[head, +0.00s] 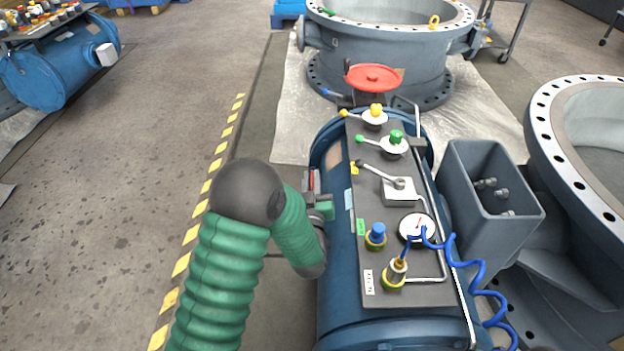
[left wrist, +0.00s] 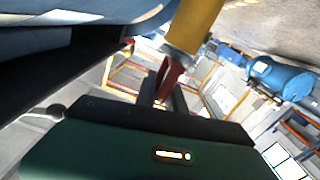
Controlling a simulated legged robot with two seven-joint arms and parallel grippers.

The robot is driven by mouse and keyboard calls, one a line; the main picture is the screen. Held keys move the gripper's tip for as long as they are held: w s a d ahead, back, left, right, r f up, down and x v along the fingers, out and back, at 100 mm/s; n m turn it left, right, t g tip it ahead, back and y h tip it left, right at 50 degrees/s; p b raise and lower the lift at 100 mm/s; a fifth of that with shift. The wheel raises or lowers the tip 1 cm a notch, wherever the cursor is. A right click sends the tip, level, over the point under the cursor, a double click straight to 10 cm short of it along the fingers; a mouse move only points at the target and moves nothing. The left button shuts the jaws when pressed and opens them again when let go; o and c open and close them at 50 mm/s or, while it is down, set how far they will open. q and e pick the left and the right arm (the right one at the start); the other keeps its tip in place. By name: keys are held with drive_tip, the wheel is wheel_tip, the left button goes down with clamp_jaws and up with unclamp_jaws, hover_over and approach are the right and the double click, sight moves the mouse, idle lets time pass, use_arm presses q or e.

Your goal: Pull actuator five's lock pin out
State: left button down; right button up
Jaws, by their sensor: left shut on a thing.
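The blue actuator (head: 335,255) lies along the middle of the head view with a dark panel on top; I cannot read a number on it. My left gripper (head: 316,190) is at the actuator's left side. In the left wrist view my gripper (left wrist: 168,94) is shut on a red part, seemingly the lock pin's handle (left wrist: 170,76). A yellow cylinder (left wrist: 195,25) stands just beyond that red part. A bit of red also shows beside the gripper in the head view. Whether the pin is seated or out is hidden. My right gripper is not in view.
The panel carries a yellow knob (head: 376,111), a green knob (head: 396,137), a grey lever (head: 382,175), a gauge (head: 417,227) and a coiled blue hose (head: 478,275). A red handwheel (head: 373,77) stands behind. A grey open box (head: 490,190) is at right.

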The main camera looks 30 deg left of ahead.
use_arm(q)
drive_tip(key=shift+d, duration=0.15)
wheel_tip(320, 180, up, 5)
drive_tip(key=p, duration=0.3)
drive_tip(key=shift+w+f+p, duration=0.1)
drive_tip(key=shift+f+p, duration=0.1)
drive_tip(key=shift+p, duration=0.2)
drive_tip(key=shift+f, duration=0.2)
drive_tip(key=c, duration=1.5)
unclamp_jaws()
